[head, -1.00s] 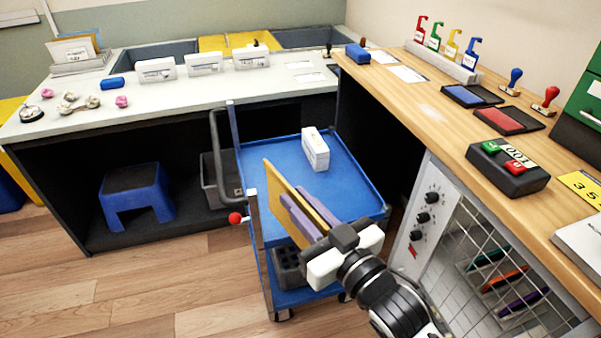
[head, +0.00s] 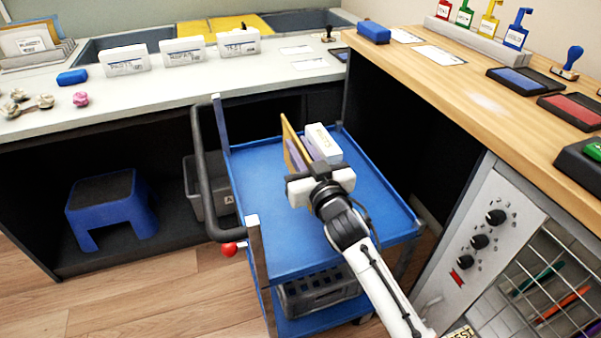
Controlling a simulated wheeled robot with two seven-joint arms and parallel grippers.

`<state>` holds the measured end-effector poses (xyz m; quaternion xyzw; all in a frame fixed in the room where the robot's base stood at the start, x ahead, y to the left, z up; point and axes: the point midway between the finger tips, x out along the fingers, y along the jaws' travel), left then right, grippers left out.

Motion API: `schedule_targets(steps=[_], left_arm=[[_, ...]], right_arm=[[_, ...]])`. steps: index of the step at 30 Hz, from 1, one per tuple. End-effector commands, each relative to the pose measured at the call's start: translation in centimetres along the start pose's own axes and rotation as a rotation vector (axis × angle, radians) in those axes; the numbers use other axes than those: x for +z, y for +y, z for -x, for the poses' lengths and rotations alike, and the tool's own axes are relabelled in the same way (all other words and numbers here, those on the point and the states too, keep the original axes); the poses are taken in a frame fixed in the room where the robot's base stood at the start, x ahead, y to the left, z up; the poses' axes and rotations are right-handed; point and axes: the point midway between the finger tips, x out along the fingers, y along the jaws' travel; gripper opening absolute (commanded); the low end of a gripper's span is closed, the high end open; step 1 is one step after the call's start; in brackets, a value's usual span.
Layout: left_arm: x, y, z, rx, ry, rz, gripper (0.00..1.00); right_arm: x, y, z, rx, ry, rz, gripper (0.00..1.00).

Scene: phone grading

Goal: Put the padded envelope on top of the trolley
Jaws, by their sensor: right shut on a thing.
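The padded envelope (head: 287,138) is a thin yellow-brown piece seen nearly edge-on in the head view. My right gripper (head: 308,160) is shut on it, with its purple-grey fingers along the envelope's right side. Gripper and envelope are over the blue top tray of the trolley (head: 290,245), toward its far end. The gripper hides the envelope's lower part, so I cannot tell whether it touches the tray. My left gripper is not in view.
A white box (head: 323,142) stands on the trolley top just right of the envelope. The trolley's near top is clear. A dark handle (head: 205,185) rises at its left. The wooden counter (head: 450,90) borders the right, the pale counter (head: 180,90) the back.

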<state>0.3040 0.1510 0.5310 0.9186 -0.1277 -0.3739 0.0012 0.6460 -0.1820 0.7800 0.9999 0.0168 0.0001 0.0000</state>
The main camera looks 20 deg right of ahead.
Motion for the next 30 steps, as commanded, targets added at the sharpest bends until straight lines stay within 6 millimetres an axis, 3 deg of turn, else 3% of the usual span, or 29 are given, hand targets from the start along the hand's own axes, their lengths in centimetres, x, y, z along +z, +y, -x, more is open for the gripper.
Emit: schedule_targets(steps=[12,23,24,27,30], left_arm=[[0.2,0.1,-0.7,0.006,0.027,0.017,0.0],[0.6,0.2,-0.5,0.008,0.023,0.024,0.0],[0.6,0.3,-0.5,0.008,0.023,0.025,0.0],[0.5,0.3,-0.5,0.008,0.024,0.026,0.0],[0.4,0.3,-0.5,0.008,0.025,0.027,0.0]], right_arm=[[4.8,0.0,0.0,0.0,0.001,-0.001,0.0],[5.1,0.0,0.0,-0.001,0.004,0.0,0.0],[5.3,0.0,0.0,-0.001,0.001,0.0,0.18],[5.2,0.0,0.0,-0.001,0.001,0.0,0.35],[5.2,0.0,0.0,-0.001,0.001,0.0,0.35]])
